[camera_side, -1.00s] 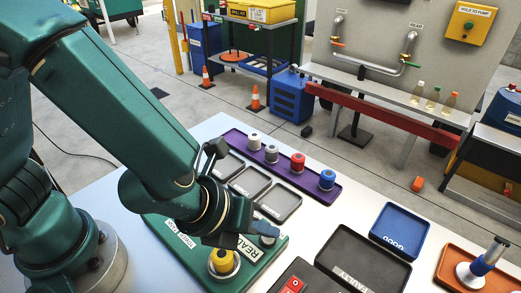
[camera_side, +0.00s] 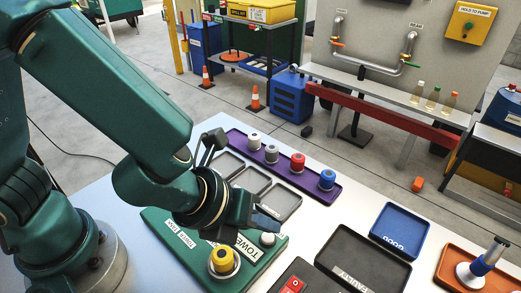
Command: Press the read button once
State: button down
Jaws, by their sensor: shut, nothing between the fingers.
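A yellow-topped piece (camera_side: 222,260) sits in a round metal seat on the same box. My gripper (camera_side: 267,219) is shut and empty, just above and behind the button in the picture, and looks apart from it. The gripper body hides part of the box's back edge.
A purple tray (camera_side: 239,138) holds several spools. Grey trays (camera_side: 284,201) lie before it. A black FAULTY tray (camera_side: 376,240), a blue GOOD tray (camera_side: 400,210) and an orange tray (camera_side: 452,252) stand to the right. A red switch (camera_side: 291,286) is at the front.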

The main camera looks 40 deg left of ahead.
aim_at(265, 240)
jog(key=shift+r, duration=0.15)
jog(key=shift+r, duration=2.4)
jog(key=w+a+r+n+t+y, duration=0.1)
jog(key=a+r+n+y, duration=0.1)
jog(key=a+r+n, duration=0.35)
jog(key=w+a+r+n+t+y, duration=0.1)
jog(key=a+r+n, duration=0.1)
jog(key=a+n, duration=0.55)
jog(key=s+a+f+n+g, duration=0.2)
jog(key=s+n, duration=0.8)
jog(key=n, duration=0.8)
jog(key=shift+a+g, duration=0.45)
jog(key=shift+g, duration=0.25)
